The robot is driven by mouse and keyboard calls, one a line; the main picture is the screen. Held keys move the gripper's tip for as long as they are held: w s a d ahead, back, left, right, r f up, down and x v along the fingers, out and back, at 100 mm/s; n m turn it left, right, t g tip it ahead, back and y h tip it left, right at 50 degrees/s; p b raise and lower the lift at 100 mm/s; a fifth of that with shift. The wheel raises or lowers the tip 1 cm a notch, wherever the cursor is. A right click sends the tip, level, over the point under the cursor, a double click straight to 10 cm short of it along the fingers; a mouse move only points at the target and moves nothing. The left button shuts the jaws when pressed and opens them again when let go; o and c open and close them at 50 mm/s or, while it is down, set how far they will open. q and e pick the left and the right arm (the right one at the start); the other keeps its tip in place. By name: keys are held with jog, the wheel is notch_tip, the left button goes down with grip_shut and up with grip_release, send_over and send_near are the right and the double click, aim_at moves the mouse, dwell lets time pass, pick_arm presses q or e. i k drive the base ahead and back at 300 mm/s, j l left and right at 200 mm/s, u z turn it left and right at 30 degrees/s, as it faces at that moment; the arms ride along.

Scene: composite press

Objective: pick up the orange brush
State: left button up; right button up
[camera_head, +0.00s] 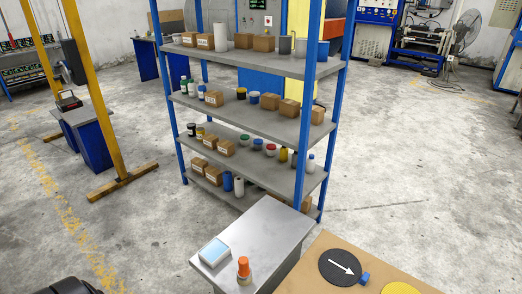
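The orange brush (243,267) stands upright near the front left end of a small grey metal-topped table (262,228). Its upper part is orange and its lower part is tan. A light-blue-topped, white-edged flat box (214,251) lies just to its left and a little behind it, close by. Neither of my grippers shows in the head view, so I cannot see whether they are open or shut.
A brown board (322,254) at the lower right bears a black disc with a white arrow (340,267), a small blue block (364,279) and a yellow disc (400,288). A blue-posted shelf unit (245,140) with boxes and bottles stands behind the table. Open floor lies left.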

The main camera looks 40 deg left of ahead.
aim_at(244, 272)
jog(key=u, duration=1.25)
jog(key=i+j+z, duration=0.15)
jog(key=j, duration=0.85)
jog(key=k, duration=0.05)
